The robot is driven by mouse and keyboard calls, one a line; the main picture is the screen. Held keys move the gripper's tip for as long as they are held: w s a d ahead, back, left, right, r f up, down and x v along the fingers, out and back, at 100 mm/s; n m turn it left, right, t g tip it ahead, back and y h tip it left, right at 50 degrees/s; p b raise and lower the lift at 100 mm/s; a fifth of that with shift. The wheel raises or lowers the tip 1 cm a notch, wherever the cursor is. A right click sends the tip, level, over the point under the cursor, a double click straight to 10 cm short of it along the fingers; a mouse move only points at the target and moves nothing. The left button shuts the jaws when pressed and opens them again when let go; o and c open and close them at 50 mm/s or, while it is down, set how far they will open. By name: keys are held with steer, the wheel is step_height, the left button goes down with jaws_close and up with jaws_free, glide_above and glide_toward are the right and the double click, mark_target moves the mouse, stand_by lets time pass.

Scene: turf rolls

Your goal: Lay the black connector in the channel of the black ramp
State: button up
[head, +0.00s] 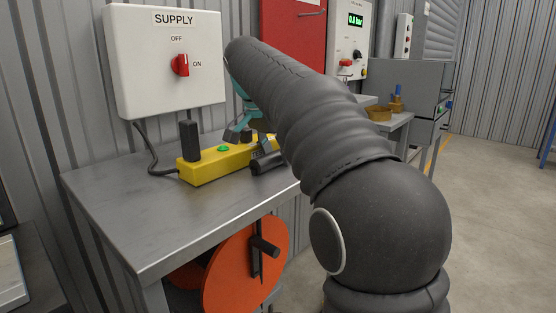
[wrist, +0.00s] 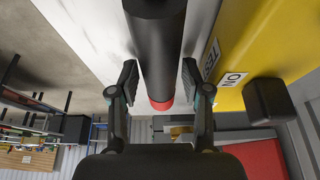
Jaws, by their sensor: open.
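A black cylinder with a red end, which looks like the black connector (wrist: 158,50), runs between my gripper's fingers in the wrist view. In the head view the black connector (head: 267,163) lies on the bench beside the yellow power strip, partly hidden by my arm. My gripper (wrist: 160,82) is open, with one finger on each side of the connector and a gap at both sides. In the head view my gripper (head: 248,138) is low over the strip and connector, partly hidden by my arm. I cannot make out the black ramp in either view.
The yellow strip (head: 212,165) bears a black block (head: 189,141) and a green button. A white SUPPLY box (head: 165,60) with a red switch is above, its cable running down to the strip. The metal bench (head: 130,205) is clear at front left. An orange reel (head: 230,272) is below.

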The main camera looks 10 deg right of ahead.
steer(key=shift+c, duration=0.3)
jaws_close()
steer(key=shift+r, duration=0.1)
